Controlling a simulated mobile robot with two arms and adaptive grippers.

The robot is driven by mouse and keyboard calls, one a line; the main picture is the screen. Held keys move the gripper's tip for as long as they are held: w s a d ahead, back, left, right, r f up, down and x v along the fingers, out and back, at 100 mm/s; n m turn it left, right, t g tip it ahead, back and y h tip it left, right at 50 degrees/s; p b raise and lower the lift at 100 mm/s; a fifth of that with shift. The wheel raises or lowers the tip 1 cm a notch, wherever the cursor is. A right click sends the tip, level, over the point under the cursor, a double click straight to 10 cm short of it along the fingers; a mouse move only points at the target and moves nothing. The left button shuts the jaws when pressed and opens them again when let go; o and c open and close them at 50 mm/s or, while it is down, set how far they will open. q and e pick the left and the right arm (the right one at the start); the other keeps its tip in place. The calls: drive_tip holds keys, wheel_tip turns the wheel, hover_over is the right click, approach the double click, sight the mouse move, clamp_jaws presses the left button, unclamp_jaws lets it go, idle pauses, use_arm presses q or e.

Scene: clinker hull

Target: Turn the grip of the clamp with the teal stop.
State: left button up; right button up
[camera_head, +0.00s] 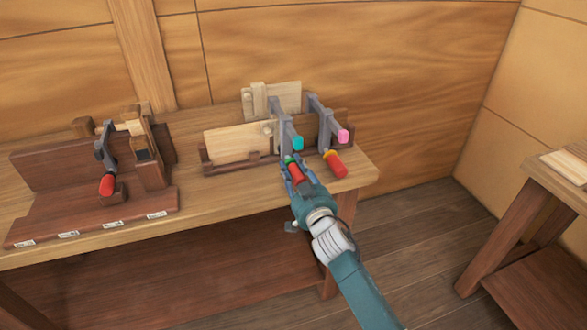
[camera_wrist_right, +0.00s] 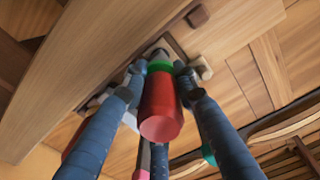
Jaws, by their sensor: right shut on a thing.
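The clamp with the teal stop (camera_head: 297,143) is a grey clamp on the wooden boards at the bench's right part. Its red grip (camera_head: 295,173) with a green collar points toward me below the stop. My right gripper (camera_head: 292,168) is shut around this grip. In the right wrist view the red grip (camera_wrist_right: 161,110) and green collar (camera_wrist_right: 160,66) sit between the fingers of the right gripper (camera_wrist_right: 160,80), and the grip's end sticks out toward the camera. Part of the teal stop (camera_wrist_right: 207,153) shows there behind a finger. My left gripper is not in view.
A second grey clamp (camera_head: 323,120) with a pink stop (camera_head: 343,136) and a red grip (camera_head: 335,164) with a yellow collar stands close on the right. A third clamp (camera_head: 105,150) with a red grip is on a dark stand at left. The wall is close behind.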

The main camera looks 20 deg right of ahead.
drive_tip(key=n, duration=0.3)
drive_tip(key=shift+n, duration=0.3)
drive_tip(key=n, duration=0.3)
drive_tip(key=shift+n+p, duration=0.3)
drive_tip(key=shift+n, duration=0.1)
drive_tip(key=n, duration=0.3)
drive_tip(key=shift+f+n, duration=0.1)
drive_tip(key=shift+n, duration=0.2)
drive_tip(key=n, duration=1.1)
drive_tip(key=shift+n+p, duration=0.35)
drive_tip(key=shift+n, duration=0.05)
drive_tip(key=n, duration=0.3)
drive_tip(key=shift+p, duration=0.3)
drive_tip(key=shift+n+p, duration=0.3)
drive_tip(key=shift+n, duration=1.5)
